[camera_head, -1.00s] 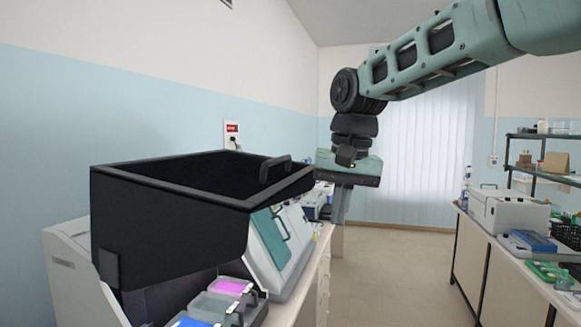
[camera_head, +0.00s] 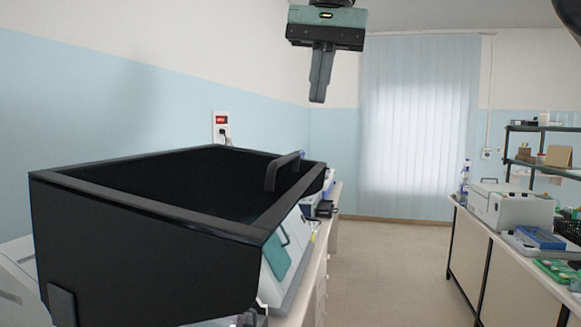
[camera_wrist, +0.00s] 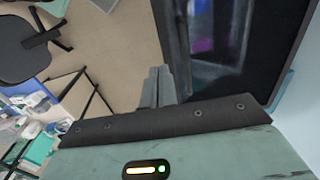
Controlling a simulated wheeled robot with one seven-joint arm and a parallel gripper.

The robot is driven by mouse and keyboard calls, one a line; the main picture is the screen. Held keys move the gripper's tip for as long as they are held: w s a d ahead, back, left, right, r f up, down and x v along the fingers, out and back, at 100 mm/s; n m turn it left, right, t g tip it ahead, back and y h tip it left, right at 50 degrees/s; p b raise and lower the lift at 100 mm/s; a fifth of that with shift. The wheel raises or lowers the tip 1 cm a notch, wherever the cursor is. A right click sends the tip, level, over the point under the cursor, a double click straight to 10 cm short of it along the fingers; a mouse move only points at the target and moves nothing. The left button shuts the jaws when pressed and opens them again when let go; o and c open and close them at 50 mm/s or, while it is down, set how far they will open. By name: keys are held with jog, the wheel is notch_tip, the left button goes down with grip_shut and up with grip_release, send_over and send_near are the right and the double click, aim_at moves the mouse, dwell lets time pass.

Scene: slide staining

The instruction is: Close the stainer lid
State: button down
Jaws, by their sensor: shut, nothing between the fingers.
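The stainer's black lid (camera_head: 140,262) stands raised and open in the head view, at the lower left. Its dark hollow inside faces up. A black bar handle (camera_head: 284,171) sits on the lid's far right edge. My gripper (camera_head: 318,100) is shut and empty. It hangs fingers-down above and beyond the handle in the picture, apart from the lid. In the wrist view, the shut fingers (camera_wrist: 158,80) point past a dark frame that looks like the lid (camera_wrist: 285,45), with blurred purple and blue patches inside. The stainer's body is mostly hidden by the lid.
A second bench at right holds a white box (camera_head: 511,208) and a blue tray (camera_head: 540,238). Open floor (camera_head: 390,260) lies between. A dark chair (camera_wrist: 28,50) shows in the wrist view.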

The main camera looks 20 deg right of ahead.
jog(key=p, duration=0.2)
send_near(301, 191)
jog(key=f, duration=0.6)
jog(key=shift+w+a+f, duration=0.25)
jog(key=shift+w+f, duration=0.1)
jog(key=shift+w, duration=0.05)
